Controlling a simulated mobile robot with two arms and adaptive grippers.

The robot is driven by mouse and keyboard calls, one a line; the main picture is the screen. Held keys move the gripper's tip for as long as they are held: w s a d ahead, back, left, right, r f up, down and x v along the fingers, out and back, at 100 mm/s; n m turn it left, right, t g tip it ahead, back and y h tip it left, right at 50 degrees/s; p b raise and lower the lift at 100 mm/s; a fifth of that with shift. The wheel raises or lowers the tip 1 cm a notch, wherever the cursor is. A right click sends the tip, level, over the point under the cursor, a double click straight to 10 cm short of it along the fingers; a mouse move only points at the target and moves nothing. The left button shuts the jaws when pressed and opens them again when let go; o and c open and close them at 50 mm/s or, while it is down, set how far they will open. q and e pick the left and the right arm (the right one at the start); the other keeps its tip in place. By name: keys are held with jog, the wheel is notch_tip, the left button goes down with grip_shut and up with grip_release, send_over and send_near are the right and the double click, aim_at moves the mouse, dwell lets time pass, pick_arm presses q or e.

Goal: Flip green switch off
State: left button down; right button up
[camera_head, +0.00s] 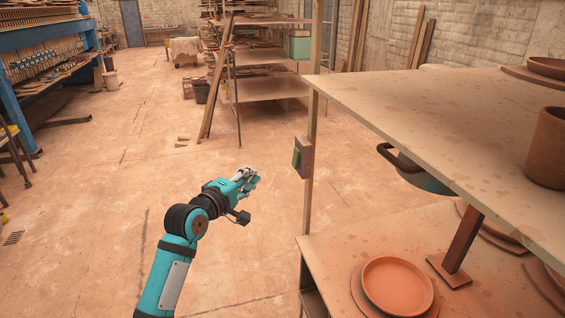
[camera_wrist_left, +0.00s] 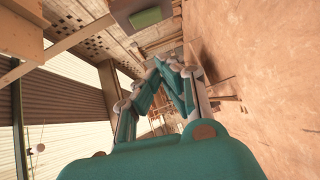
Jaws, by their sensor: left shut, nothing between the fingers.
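The green switch (camera_head: 296,158) sits on a small brown box (camera_head: 306,156) fixed to the shelf's upright post in the head view. It also shows as a green patch (camera_wrist_left: 151,16) at the top of the left wrist view. Which way the switch is set cannot be told. My left gripper (camera_head: 253,178), teal and grey, is shut and empty. It is left of the switch and a little lower in the picture, apart from it. Its fingers (camera_wrist_left: 172,88) also fill the middle of the left wrist view. My right gripper is not in view.
A wooden shelf (camera_head: 400,100) with clay plates (camera_head: 397,285) and a pot (camera_head: 547,148) stands at the right. A teal pan (camera_head: 420,172) with a dark handle is under its upper board. A blue machine (camera_head: 40,38) stands far left. The floor between is mostly clear.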

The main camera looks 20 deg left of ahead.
aim_at(296, 158)
pick_arm(q)
jog(key=d+p+x, duration=0.2)
jog(key=p+x, duration=0.2)
jog(key=x, duration=0.8)
jog(key=shift+d, duration=0.4)
jog(key=shift+w+f, duration=0.1)
jog(key=shift+f, duration=0.1)
jog(key=shift+w+d+f+n+t+b, duration=0.1)
jog(key=shift+w+d+n+t+b, duration=0.2)
jog(key=shift+b, duration=0.8)
jog(key=shift+s, duration=0.1)
